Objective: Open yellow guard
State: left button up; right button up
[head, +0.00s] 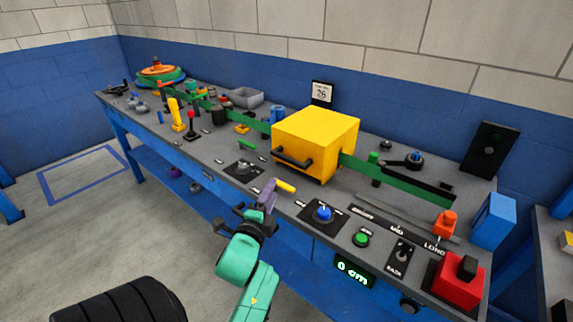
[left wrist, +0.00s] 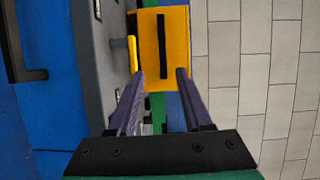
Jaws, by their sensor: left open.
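The yellow guard (head: 315,138) is a box on the bench, with a black bar handle (head: 294,158) on its front face. It sits closed over the green rail, and what is under it is hidden. In the left wrist view the guard (left wrist: 148,28) is ahead, between and beyond my fingers, with its handle (left wrist: 163,46) upright in the picture. My left gripper (head: 262,196) is at the bench's front edge, in front of and below the handle. Its purple fingers are open and empty, apart from the guard. My right gripper is not in view.
A short yellow peg (head: 286,186) stands out close to my left fingertips. A blue knob (head: 323,213), a green button (head: 361,239) and a red block (head: 456,284) are to the right. A black knob panel (head: 244,169) is to the left.

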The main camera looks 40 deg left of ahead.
aim_at(287, 162)
pick_arm(q)
jog(key=x, duration=0.5)
jog(key=p+x, duration=0.1)
jog(key=x, duration=0.8)
jog(key=shift+w+r, duration=0.3)
jog(key=shift+c, duration=0.3)
grip_shut()
